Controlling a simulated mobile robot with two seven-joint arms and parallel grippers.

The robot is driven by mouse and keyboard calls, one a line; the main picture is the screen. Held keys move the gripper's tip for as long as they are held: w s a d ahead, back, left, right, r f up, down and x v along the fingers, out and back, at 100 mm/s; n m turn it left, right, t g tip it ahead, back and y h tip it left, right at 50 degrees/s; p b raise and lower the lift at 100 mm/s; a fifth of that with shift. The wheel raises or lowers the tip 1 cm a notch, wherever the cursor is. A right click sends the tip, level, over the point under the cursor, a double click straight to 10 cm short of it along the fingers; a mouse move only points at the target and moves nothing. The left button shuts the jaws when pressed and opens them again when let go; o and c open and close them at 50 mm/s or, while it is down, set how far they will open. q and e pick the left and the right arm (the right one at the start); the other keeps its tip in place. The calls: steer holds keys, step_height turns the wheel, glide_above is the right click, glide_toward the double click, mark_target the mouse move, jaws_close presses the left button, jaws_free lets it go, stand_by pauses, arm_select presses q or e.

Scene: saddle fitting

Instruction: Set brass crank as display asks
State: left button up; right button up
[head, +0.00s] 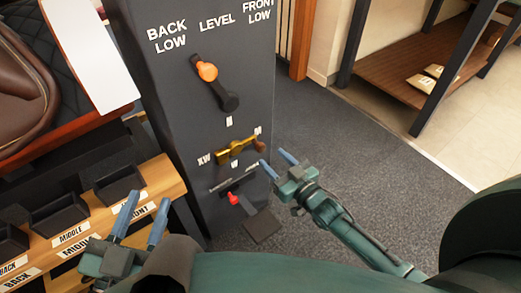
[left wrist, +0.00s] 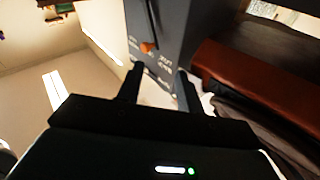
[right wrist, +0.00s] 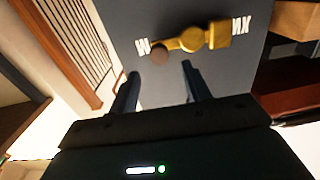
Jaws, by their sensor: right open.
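The brass crank (head: 236,151) is on the front of the dark post (head: 185,140), its brown knob (head: 260,146) toward the right. Labels around it include XW and W; others are too small to read surely. In the right wrist view the crank (right wrist: 196,39) appears upside down, its knob (right wrist: 160,56) just beyond the fingertips. My right gripper (head: 275,159) is open and empty, just right of and below the knob, apparently apart from it. My left gripper (head: 146,205) is open and empty above the wooden rack, also seen in the left wrist view (left wrist: 160,74). I see no readable display.
An orange-knobbed lever (head: 207,71) is above the crank, under BACK LOW, LEVEL and FRONT LOW. A red-tipped lever (head: 234,198) is below it. The wooden rack (head: 168,182) with black trays and a brown saddle (head: 25,80) are left. Carpet (head: 330,125) is clear on the right.

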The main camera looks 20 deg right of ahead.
mark_target(262, 149)
steer(key=b+x, duration=0.2)
steer(key=x, duration=0.5)
steer(key=shift+f, duration=0.1)
steer(key=shift+c, duration=0.6)
jaws_close()
